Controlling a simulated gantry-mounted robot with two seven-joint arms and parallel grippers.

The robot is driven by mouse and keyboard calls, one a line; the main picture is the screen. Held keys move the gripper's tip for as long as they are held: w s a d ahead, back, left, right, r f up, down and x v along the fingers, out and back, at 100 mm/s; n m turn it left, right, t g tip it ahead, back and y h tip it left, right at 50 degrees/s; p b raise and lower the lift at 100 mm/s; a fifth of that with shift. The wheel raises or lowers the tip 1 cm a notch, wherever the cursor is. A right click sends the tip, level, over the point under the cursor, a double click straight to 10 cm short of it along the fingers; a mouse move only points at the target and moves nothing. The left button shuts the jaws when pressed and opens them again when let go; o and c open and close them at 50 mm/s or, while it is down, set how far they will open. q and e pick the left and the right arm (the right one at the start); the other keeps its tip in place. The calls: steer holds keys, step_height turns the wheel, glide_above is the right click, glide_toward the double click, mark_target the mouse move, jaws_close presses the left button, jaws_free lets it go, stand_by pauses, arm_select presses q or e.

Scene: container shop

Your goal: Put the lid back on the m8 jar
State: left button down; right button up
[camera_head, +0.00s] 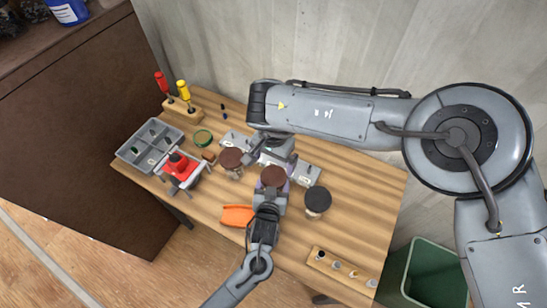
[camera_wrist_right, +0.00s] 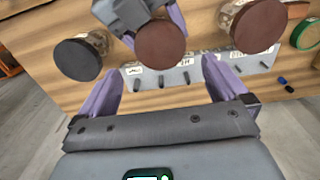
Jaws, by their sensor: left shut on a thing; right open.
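A jar with a brown lid (camera_head: 273,177) stands at the middle of the bench. The brown lid (camera_wrist_right: 160,43) also shows in the right wrist view, over the jar, whose body is mostly hidden; I cannot tell how firmly it is seated. My left gripper (camera_head: 270,193) is shut on this jar below the lid. My right gripper (camera_head: 280,152) is open and empty, just beyond the jar; its purple fingers (camera_wrist_right: 158,88) are spread apart, short of the lid. Labels on the grey strip are too small to read surely, so I cannot confirm which jar is m8.
A second brown-lidded jar (camera_head: 231,159) and a black-lidded jar (camera_head: 318,200) flank the held one. The grey strip (camera_head: 306,174) lies behind. An orange tray (camera_head: 237,215), red device (camera_head: 181,167), grey bin (camera_head: 130,156) and wooden block (camera_head: 345,270) occupy the bench.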

mark_target(273, 176)
steer(key=shift+f, duration=3.65)
steer(key=c, duration=1)
steer(key=m, duration=0.3)
steer(key=o, duration=1)
